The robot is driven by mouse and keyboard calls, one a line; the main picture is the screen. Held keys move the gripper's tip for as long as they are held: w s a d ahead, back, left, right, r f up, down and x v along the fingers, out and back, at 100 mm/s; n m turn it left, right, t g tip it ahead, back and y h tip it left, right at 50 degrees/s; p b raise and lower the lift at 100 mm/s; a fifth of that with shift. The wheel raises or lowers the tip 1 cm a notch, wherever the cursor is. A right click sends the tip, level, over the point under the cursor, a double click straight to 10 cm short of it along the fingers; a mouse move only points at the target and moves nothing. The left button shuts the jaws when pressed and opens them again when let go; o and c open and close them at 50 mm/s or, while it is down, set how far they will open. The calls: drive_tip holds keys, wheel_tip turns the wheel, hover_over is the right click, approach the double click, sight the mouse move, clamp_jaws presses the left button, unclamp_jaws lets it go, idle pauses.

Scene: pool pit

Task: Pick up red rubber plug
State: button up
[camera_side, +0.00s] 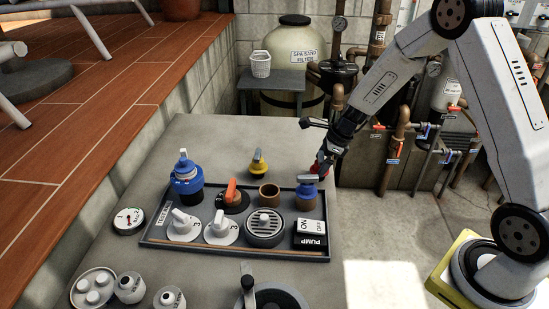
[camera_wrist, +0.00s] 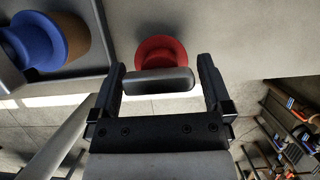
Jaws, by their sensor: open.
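The red rubber plug (camera_wrist: 161,50) is at the top centre of the wrist view, a round red body with a grey bar handle (camera_wrist: 155,82) on it. The two fingers of my gripper (camera_wrist: 162,84) are apart, one on each side of the handle, with a gap on both sides. In the side view the red plug (camera_side: 319,168) shows only in part on the grey table just past the tray's right back corner. My gripper (camera_side: 333,152) reaches down over it and hides some of it.
A blue plug (camera_side: 307,190) stands in a brown socket in the dark tray (camera_side: 152,242), close to the red plug. A yellow plug (camera_side: 258,166) stands behind the tray. The tray also holds dials, a drain grate and a pump switch (camera_side: 311,234). The table's right edge is near.

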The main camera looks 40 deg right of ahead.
drive_tip(key=shift+w+a+f, duration=0.15)
drive_tip(key=shift+f, duration=0.4)
drive_tip(key=c, duration=1.1)
drive_tip(key=shift+r, duration=0.15)
drive_tip(key=shift+r, duration=0.8)
drive_tip(key=shift+s+a+r, duration=0.35)
drive_tip(key=shift+s+r, duration=1.5)
drive_tip(key=shift+s, duration=0.45)
drive_tip(key=shift+s+a+r, duration=0.3)
drive_tip(key=shift+s+r, duration=1.6)
drive_tip(key=shift+s, duration=0.45)
drive_tip(key=shift+s+a+r, duration=0.35)
drive_tip(key=shift+s+r, duration=1.5)
drive_tip(key=shift+s, duration=0.45)
